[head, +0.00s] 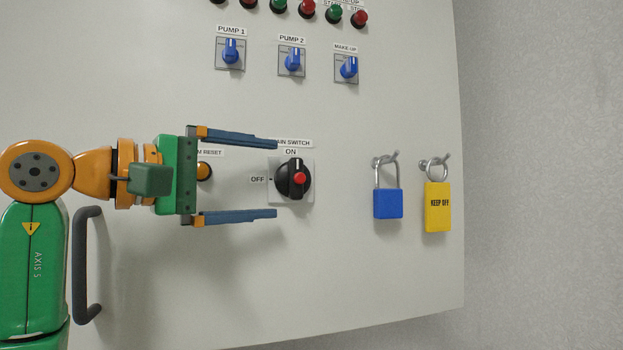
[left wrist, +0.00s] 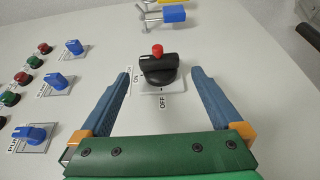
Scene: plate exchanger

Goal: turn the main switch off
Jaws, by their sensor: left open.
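The main switch (head: 294,180) is a black rotary knob with a red centre on a light square plate on the cabinet door. ON is printed above it and OFF to its left; its grip bar points up towards ON. It also shows in the left wrist view (left wrist: 158,70), its bar lying across towards ON at left. My left gripper (head: 277,179) is open and empty, one blue finger above the knob's level and one below. The fingertips stop near the knob's left side in the head view, and I see no contact. My right gripper is not in view.
An orange reset button (head: 204,171) sits behind my left gripper. Blue selector knobs (head: 292,60) and red and green buttons (head: 335,13) are above. A blue padlock (head: 388,203) and a yellow padlock (head: 438,207) hang at right. A dark door handle (head: 87,265) is lower left.

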